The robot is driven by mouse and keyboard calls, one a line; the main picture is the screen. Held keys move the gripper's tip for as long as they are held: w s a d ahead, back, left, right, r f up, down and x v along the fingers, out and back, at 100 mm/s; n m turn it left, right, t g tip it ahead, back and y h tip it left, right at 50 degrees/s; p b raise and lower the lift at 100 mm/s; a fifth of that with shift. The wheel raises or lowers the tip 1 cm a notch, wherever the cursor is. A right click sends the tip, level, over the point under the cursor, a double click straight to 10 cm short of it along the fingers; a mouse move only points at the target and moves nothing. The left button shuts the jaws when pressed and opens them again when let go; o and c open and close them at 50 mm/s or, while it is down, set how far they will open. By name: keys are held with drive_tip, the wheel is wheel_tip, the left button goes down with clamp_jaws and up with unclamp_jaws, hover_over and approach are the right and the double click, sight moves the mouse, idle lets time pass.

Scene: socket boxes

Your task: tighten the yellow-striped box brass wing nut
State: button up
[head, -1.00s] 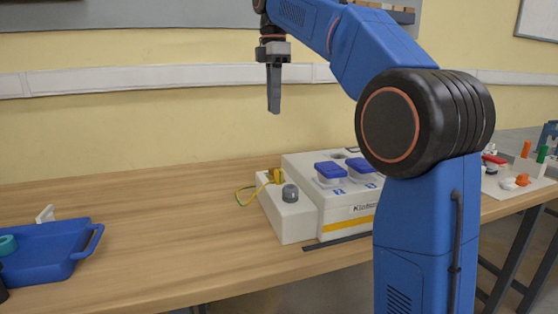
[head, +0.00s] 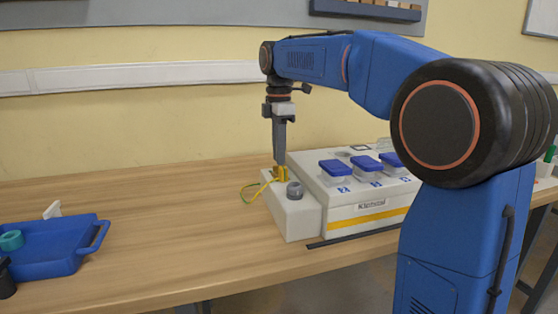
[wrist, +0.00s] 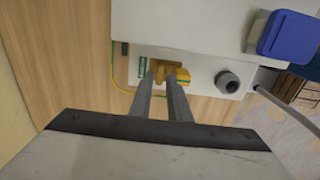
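The brass wing nut (head: 281,174) sits on the small grey-white end block of the yellow-striped box (head: 345,217). A green-yellow wire (head: 250,191) loops out to its left. In the wrist view the brass wing nut (wrist: 181,75) shows at and beside my fingertips. My gripper (head: 280,160) points straight down, its tips at the top of the nut. In the wrist view the two fingers of my gripper (wrist: 162,80) stand apart with a narrow gap. The tips partly hide the nut, so contact is unclear.
A grey cable gland (head: 295,190) stands close to the nut on the block. Blue-lidded sockets (head: 336,168) line the box top. A blue tray (head: 45,260) lies at the left of the wooden table (head: 170,225). The table between tray and box is clear.

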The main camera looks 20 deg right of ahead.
drive_tip(key=shift+f, duration=1.15)
drive_tip(key=shift+c, duration=0.2)
clamp_jaws()
